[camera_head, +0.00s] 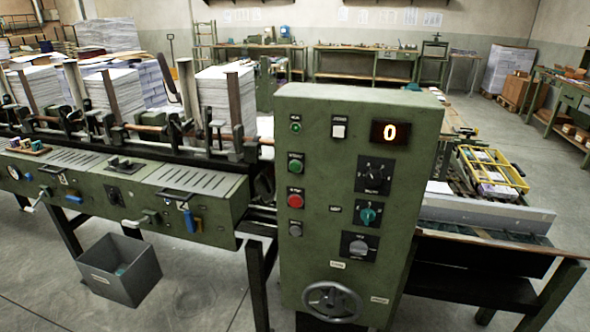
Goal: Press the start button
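A green control cabinet (340,285) stands upright in the middle of the head view, its front panel facing me. A column of round controls runs down its left side. At the top is a small green lamp or button (296,128). Below it are a larger green button (295,166), a red button (295,200) and a grey button (295,230). The labels are too small to read, so I cannot tell by text which is the start button. Neither of my grippers is in view.
The panel also has a white switch (339,130), several dials and a handwheel (333,301). A conveyor with a yellow frame (492,170) is at right. Floor shows at lower left.

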